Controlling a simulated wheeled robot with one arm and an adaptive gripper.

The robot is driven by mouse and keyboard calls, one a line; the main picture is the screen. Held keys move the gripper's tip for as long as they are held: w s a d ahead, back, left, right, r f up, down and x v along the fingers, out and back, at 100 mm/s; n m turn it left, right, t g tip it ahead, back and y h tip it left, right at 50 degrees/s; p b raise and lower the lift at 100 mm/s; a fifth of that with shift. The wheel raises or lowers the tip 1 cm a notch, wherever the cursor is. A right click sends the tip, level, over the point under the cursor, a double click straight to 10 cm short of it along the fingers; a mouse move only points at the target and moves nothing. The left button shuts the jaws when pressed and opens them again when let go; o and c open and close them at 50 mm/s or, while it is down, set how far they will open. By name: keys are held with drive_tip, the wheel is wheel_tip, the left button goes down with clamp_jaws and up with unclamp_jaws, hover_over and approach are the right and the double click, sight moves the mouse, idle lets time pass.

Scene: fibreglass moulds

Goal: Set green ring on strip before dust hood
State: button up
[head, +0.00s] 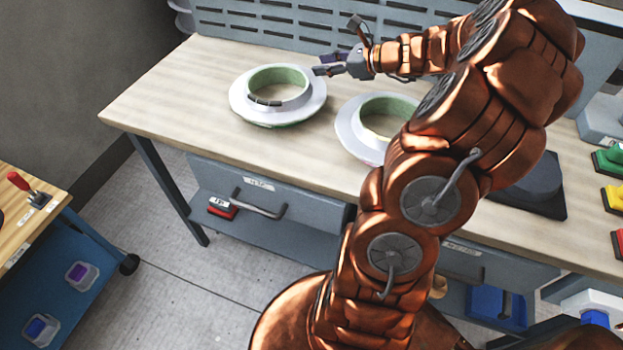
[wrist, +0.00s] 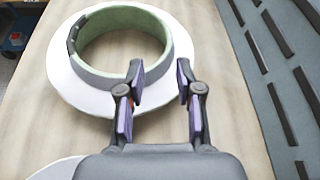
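A ring with a green inner wall, a grey outer wall and a wide white flange (head: 235,100) lies at the left of the wooden bench (head: 160,95); the wrist view shows its flange (wrist: 75,90) too. A second, similar ring (head: 350,135) lies to its right, partly hidden by my arm. My gripper (head: 324,64) is at the first ring's right back side. Its purple-padded fingers (wrist: 160,85) are apart and empty, over or near the flange edge; contact is unclear. A slotted blue-grey panel (head: 270,32), possibly the dust hood, runs along the back. No separate strip is distinguishable.
My arm hides much of the bench's middle. A dark block (head: 535,190) and coloured blocks (head: 610,160) are at the right. Bare wood lies left of the first ring. A side cart (head: 50,235) stands at lower left.

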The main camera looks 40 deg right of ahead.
drive_tip(key=a+n+g, duration=0.1)
drive_tip(key=a+n, duration=0.1)
drive_tip(key=a, duration=0.3)
drive_tip(key=a+n+g+y, duration=0.1)
drive_tip(key=a+n, duration=0.1)
drive_tip(key=a, duration=0.3)
drive_tip(key=s+a+r+n+g+y, duration=0.1)
drive_tip(key=a+n+g, duration=0.1)
drive_tip(key=a, duration=0.3)
drive_tip(key=shift+a+n, duration=0.2)
drive_tip(key=shift+n, duration=0.2)
drive_tip(key=s+a+n+g, duration=0.5)
drive_tip(key=s+a+n, duration=0.2)
drive_tip(key=a, duration=0.6)
drive_tip(key=s+a+f+n+g+h, duration=0.1)
drive_tip(key=s+a+n+g, duration=0.1)
drive_tip(key=s+a+n, duration=0.3)
drive_tip(key=s+a+f+n+g+h, duration=0.1)
drive_tip(key=s+f+n+g+h, duration=0.15)
drive_tip(key=s, duration=0.45)
drive_tip(key=s+d+n+h, duration=0.4)
drive_tip(key=s+n, duration=0.3)
drive_tip(key=s, duration=0.5)
drive_tip(key=shift+d+f+n+g, duration=0.25)
drive_tip(key=shift+f+n+g, duration=0.1)
wheel_tip(320, 180, up, 3)
drive_tip(key=p, duration=0.2)
drive_tip(key=shift+f+p, duration=0.15)
drive_tip(key=shift+p, duration=0.2)
drive_tip(key=shift+d, duration=0.1)
